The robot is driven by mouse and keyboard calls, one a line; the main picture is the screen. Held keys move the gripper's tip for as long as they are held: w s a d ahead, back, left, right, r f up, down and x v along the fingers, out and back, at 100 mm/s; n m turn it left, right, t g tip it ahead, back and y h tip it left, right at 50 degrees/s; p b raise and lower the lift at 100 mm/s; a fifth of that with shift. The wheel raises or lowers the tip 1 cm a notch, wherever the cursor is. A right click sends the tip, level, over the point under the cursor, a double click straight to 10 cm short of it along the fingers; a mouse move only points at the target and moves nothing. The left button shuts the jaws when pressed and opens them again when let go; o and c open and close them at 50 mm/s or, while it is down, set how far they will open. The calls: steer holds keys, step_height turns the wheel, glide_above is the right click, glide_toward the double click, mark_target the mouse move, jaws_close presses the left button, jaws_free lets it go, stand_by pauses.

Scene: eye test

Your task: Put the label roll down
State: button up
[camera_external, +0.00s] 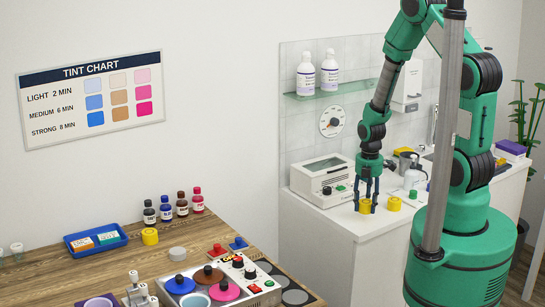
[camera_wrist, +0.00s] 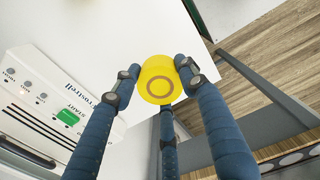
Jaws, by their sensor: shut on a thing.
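My gripper (camera_external: 367,198) points down over the front part of the white counter (camera_external: 325,218), right of a white machine. Its blue fingers are shut on a yellow label roll (camera_external: 365,207). In the wrist view, the label roll (camera_wrist: 158,70) sits between the fingertips, with a brown ring on its end facing the camera. I cannot tell whether the roll touches the counter top. A second yellow roll (camera_external: 395,203) stands on the counter just right of it.
The white machine (camera_external: 322,178) with a green button stands close left of my gripper. A wooden table (camera_external: 135,263) at front left holds bottles, a blue tray (camera_external: 95,239), another yellow roll (camera_external: 150,237) and a control panel.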

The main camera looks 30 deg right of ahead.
mark_target(361, 209)
steer(key=shift+w+f, duration=0.1)
steer(key=shift+w, duration=1.1)
steer(key=shift+f, duration=1.75)
steer(key=shift+f, duration=0.15)
steer(key=o, duration=1.2)
steer(key=shift+c, duration=0.2)
step_height(361, 209, up, 12)
steer(key=shift+s+d+r+p, duration=0.1)
steer(key=shift+r+p, duration=0.05)
steer(key=shift+p, duration=0.2)
